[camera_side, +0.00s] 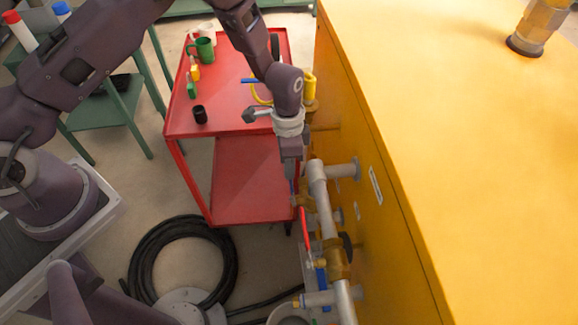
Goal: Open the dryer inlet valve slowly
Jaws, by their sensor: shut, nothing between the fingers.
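My gripper (292,194) points down beside the silver pipework on the side of the yellow tank. It is shut and empty. Its tips are near the upper end of a red valve lever (305,235); I cannot tell whether they touch it. The lever lies roughly along a silver pipe (322,195) with brass fittings. A blue valve handle (321,271) sits lower on the pipework. No readable label shows which one is the dryer inlet valve. The valve bodies are partly hidden.
The yellow tank (460,130) fills the right side. A red cart (185,122) with mugs and small items stands behind my gripper. A coiled black hose (142,262) lies on the floor. A green table (112,110) stands at the left.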

